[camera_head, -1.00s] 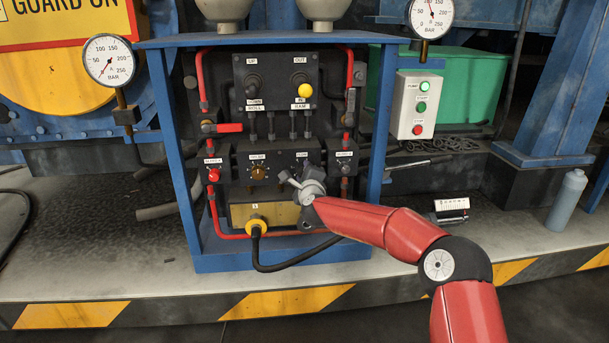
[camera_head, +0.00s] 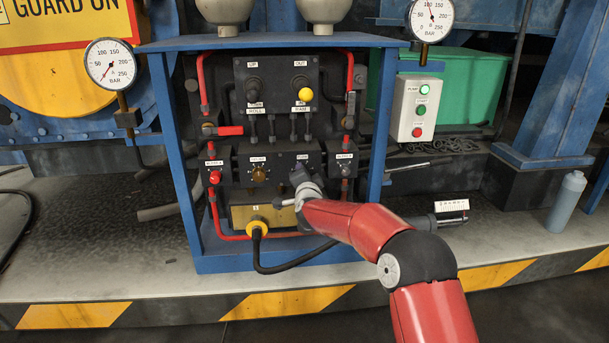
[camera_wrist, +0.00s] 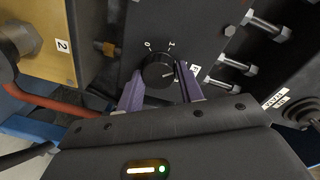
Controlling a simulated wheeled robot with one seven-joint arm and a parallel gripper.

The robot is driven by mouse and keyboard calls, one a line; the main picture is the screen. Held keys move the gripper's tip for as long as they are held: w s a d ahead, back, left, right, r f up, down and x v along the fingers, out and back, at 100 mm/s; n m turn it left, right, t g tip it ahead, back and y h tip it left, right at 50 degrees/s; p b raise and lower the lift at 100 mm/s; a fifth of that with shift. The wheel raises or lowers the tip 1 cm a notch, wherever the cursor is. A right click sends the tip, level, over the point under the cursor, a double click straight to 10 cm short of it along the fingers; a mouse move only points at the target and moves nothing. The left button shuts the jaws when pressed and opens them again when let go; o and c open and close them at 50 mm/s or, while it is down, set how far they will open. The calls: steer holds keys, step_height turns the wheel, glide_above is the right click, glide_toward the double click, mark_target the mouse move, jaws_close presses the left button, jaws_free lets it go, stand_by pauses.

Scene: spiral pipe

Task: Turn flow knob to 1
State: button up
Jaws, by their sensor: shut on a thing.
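The flow knob is a round black dial (camera_wrist: 158,70) on a dark panel in the wrist view. Marks 0 and 1 stand beyond its far edge, and a pale line on its face points toward the right finger. My gripper (camera_wrist: 160,84) has its two purple fingers on either side of the knob, shut on it. A white label beside the knob is partly hidden by the right finger. In the head view my gripper (camera_head: 300,178) is at the right part of the lower control panel and hides the knob there.
A brown knob (camera_head: 258,173) sits left of my gripper, with a red knob (camera_head: 214,177) farther left. A yellow-collared plug with a black cable (camera_head: 257,228) is below. Bolts (camera_wrist: 268,25) stick out in the wrist view. A push-button box (camera_head: 415,108) is at right.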

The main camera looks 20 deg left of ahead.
steer(key=shift+a+f+n+p, duration=0.1)
steer(key=shift+n+p, duration=0.05)
steer(key=shift+n, duration=1.75)
steer(key=shift+f+n+p, duration=0.1)
steer(key=shift+n+p, duration=0.05)
steer(key=shift+n, duration=1.75)
steer(key=shift+t, duration=0.3)
steer(key=o, duration=1)
steer(key=shift+r, duration=0.1)
steer(key=shift+s, duration=0.1)
steer(key=v, duration=0.7)
steer(key=shift+s, duration=0.35)
